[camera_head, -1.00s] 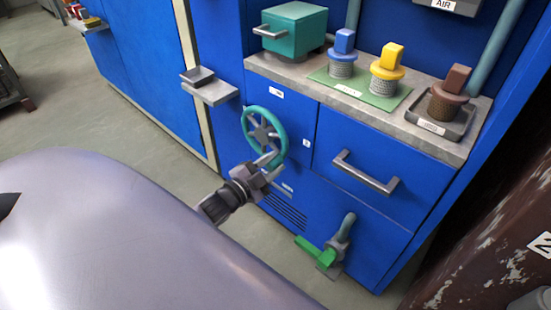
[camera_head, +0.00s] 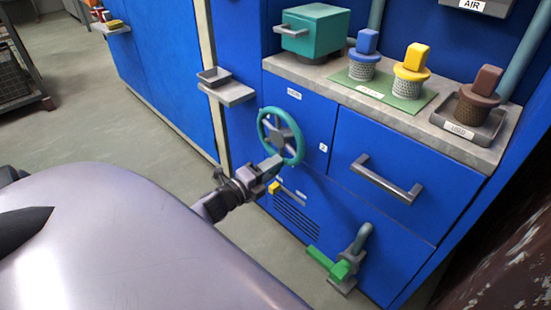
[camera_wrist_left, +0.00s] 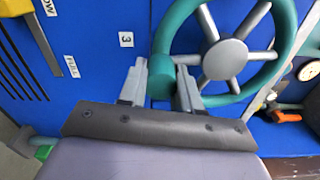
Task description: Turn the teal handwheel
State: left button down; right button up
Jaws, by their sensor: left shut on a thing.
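The teal handwheel (camera_head: 284,135) is on the blue cabinet front, with a teal rim and a grey hub with spokes. My left gripper (camera_head: 273,166) is at its lower rim and is shut on it. In the left wrist view the handwheel (camera_wrist_left: 226,59) fills the upper right. There a short teal part of the wheel sits between the fingers of my left gripper (camera_wrist_left: 161,80). The fingertips hide some of the rim in the head view. My right gripper is not in view.
A yellow slider (camera_head: 274,188) is just below the gripper. A drawer handle (camera_head: 386,180) sticks out at the right, and a green-handled lever (camera_head: 340,270) is low down. The worktop holds a teal box (camera_head: 318,32) and several plugs. A small grey shelf (camera_head: 226,90) juts out left of the wheel.

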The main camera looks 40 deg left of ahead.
pick_arm(q)
jog(key=shift+a+f+m, duration=0.1)
jog(key=shift+a+m, duration=0.1)
jog(key=shift+m, duration=0.2)
jog(key=shift+a+m, duration=0.2)
jog(key=shift+m, duration=0.1)
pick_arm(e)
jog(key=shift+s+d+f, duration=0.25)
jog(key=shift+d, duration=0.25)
pick_arm(q)
jog(key=c, duration=0.8)
grip_release()
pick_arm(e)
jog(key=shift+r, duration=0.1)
